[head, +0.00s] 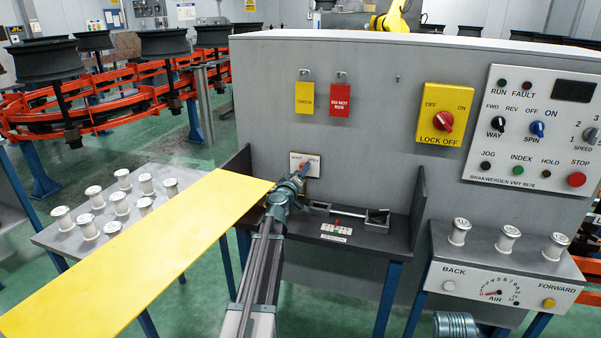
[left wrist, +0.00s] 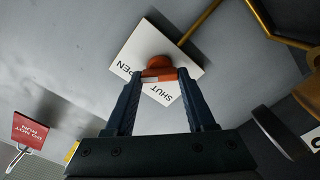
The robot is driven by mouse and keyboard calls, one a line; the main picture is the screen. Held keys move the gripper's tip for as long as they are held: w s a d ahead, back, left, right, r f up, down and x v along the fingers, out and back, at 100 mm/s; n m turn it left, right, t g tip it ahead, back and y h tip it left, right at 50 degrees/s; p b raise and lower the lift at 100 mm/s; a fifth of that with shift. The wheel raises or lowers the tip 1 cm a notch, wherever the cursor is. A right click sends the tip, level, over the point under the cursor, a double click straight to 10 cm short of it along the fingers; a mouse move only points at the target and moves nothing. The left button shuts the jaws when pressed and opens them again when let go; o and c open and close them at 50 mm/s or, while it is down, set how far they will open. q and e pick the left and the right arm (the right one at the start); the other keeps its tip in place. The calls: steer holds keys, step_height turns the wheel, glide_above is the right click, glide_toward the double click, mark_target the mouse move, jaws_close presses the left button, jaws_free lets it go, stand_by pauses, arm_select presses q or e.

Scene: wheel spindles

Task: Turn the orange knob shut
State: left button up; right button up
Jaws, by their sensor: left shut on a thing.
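The orange knob (left wrist: 157,62) sits on a white plate (left wrist: 186,58) with the words SHUT and OPEN. In the left wrist view my left gripper (left wrist: 161,75) has one finger on each side of the knob, closed on it. In the head view the plate (head: 318,170) is on the grey panel, with SHUT on its left and OPEN on its right. There my left gripper (head: 303,172) reaches up to it and covers most of the knob. I cannot tell which word the knob points to. My right gripper's fingers do not show.
A dark shelf (head: 345,262) with side walls lies below the plate. A long yellow strip (head: 150,255) runs in from the lower left. Red and yellow tags (head: 305,98) hang above. The lock-off switch (head: 441,115) and a control board (head: 530,125) are to the right.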

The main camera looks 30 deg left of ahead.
arm_select(q)
jaws_close()
steer(key=n, duration=1.7)
steer(key=shift+f+n+b, duration=0.25)
steer(key=shift+n+b, duration=0.05)
steer(key=shift+s+n, duration=0.1)
steer(key=shift+n, duration=0.2)
steer(key=o, duration=1)
jaws_free()
